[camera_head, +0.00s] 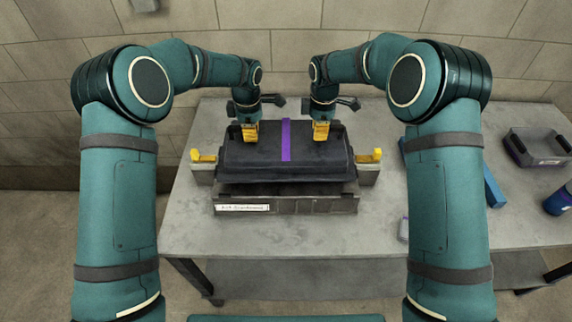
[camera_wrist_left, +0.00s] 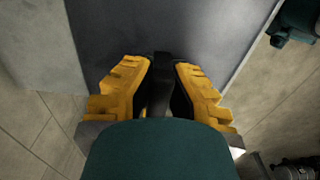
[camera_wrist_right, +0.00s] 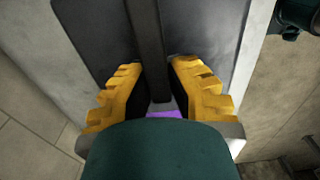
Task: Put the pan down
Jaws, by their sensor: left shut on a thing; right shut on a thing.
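The pan (camera_head: 255,162) is a dark, wide tray-like part with a purple stripe (camera_head: 286,142) across its middle. It sits level on or just above a grey labelled stand (camera_head: 290,204) on the table; I cannot tell if they touch. My left gripper (camera_head: 251,132) is shut on the pan's far side, left of the stripe. My right gripper (camera_head: 320,131) is shut on the same side, right of the stripe. In the left wrist view, yellow fingers (camera_wrist_left: 162,88) flank a dark ridge. The right wrist view shows yellow fingers (camera_wrist_right: 160,88) likewise around a dark ridge.
Yellow-topped brackets stand left (camera_head: 204,157) and right (camera_head: 368,158) of the pan. On the grey table (camera_head: 200,232), a blue bar (camera_head: 494,186), a grey bin (camera_head: 538,149) and a blue container (camera_head: 559,200) are to the right. The table's front left is clear.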

